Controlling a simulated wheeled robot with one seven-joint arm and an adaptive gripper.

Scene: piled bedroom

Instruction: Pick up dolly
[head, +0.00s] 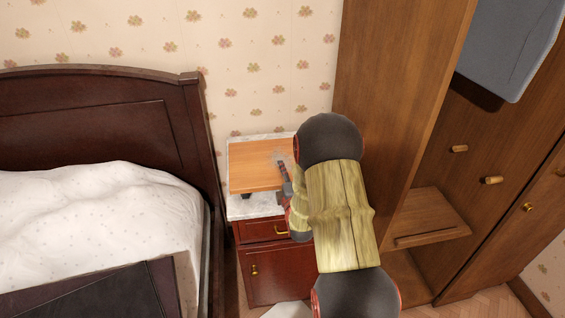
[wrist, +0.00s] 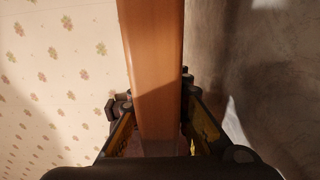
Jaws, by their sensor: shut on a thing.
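The dolly looks like a flat orange-brown wooden board (head: 252,176) at the top of the nightstand, with a small dark part under its front edge. In the wrist view the dolly (wrist: 152,45) runs up the middle of the picture between my fingers. My gripper (head: 283,172) is at the right side of the board, and my arm hides much of it in the head view. In the wrist view my gripper (wrist: 156,102) is shut on the board, with one finger on each side. I cannot tell whether the board still touches the nightstand top.
The nightstand (head: 280,270) has a pale marble top and dark red wood below. A bed (head: 100,205) stands close on the left. A tall wooden wardrobe (head: 395,90) with a grey box (head: 510,45) rises on the right. Patterned wallpaper (head: 265,60) is behind.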

